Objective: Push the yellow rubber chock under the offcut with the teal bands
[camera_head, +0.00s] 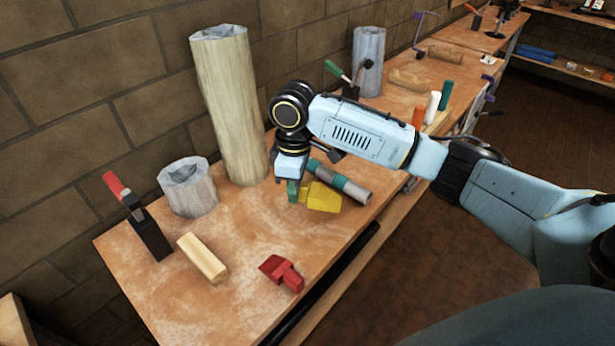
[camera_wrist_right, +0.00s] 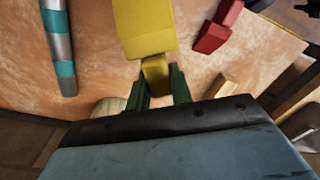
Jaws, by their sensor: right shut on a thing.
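The yellow rubber chock (camera_head: 324,198) lies on the bench, in front of the grey offcut with teal bands (camera_head: 355,190). In the right wrist view the chock (camera_wrist_right: 145,28) is at top centre, with its narrow end between my green fingertips. The banded offcut (camera_wrist_right: 60,50) is apart from it on the left there. My right gripper (camera_head: 298,192) is shut on the chock's narrow end; it also shows in the right wrist view (camera_wrist_right: 157,88). Whether the chock touches the offcut is unclear in the head view. My left gripper is not in view.
A red chock (camera_head: 283,272) and a pale wooden block (camera_head: 203,258) lie nearer the front. A tall log (camera_head: 232,110), a short stump (camera_head: 188,190) and a red-handled tool in a black holder (camera_head: 150,234) stand along the wall side. Bare bench lies between them.

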